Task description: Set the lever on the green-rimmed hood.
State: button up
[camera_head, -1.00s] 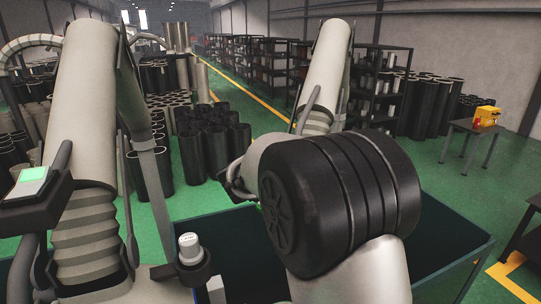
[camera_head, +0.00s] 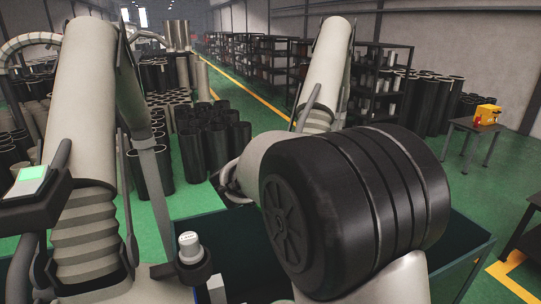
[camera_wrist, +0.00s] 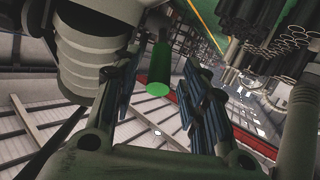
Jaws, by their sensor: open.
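My gripper (camera_wrist: 164,68) is open in the wrist view, with a dark finger on each side. A dark green cylinder with a bright green round end (camera_wrist: 158,89) shows in the gap between the fingers. Nothing is visibly gripped, and I cannot tell its distance or whether it is the lever. A pale ribbed tube (camera_wrist: 92,45) fills the upper left of the wrist view. In the head view my arm's large black joint covers the middle right, and my gripper is hidden. I cannot clearly make out the green-rimmed hood there.
In the head view, black cylinders (camera_head: 213,135) stand in groups on the green floor. Dark shelves (camera_head: 262,65) line the right wall. A yellow box (camera_head: 487,115) sits on a small table at right. Open floor lies between.

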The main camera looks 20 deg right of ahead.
jog(key=v, duration=0.9)
